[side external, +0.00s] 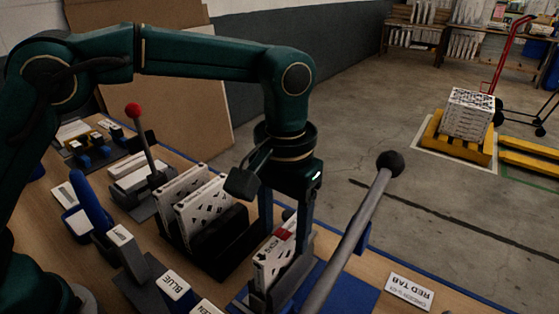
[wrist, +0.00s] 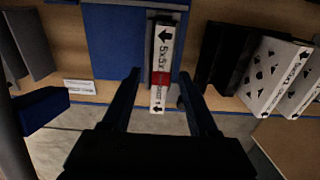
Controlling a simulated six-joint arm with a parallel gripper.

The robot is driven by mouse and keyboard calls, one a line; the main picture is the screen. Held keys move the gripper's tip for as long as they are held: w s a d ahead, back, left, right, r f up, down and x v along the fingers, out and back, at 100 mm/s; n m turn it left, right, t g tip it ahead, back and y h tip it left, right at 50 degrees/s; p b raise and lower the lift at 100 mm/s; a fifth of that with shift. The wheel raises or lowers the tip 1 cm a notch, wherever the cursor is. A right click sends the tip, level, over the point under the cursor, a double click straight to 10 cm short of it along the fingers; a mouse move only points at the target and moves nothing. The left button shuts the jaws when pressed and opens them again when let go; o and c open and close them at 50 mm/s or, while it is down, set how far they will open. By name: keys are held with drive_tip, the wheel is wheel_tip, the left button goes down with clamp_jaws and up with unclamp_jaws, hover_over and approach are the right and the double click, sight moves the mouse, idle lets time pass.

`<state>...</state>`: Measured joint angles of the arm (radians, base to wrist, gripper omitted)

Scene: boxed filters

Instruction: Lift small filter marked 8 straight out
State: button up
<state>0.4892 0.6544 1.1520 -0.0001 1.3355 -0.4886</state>
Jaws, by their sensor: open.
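A small white boxed filter (side external: 272,262) with a red tab stands upright in a narrow holder on a blue base (side external: 349,294). In the wrist view the filter (wrist: 160,92) shows its top edge, with a black arrow, "5x5" lettering and a red band; I cannot read an 8 on it. My gripper (side external: 285,236) points down over this filter, open, with a finger on either side. In the wrist view the gripper (wrist: 159,73) has the filter between its fingers, with gaps at both sides. The holder hides the filter's lower part.
A dark rack (side external: 222,243) with larger white filters (side external: 182,190) stands to the left. A grey lever with a black knob (side external: 389,163) rises close to my gripper's right. A red-knobbed lever (side external: 134,111) stands farther left. A "RED TAB" card (side external: 409,291) lies by the bench edge.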

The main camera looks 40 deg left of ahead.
drive_tip(key=shift+f, duration=0.75)
clamp_jaws()
idle(0.9)
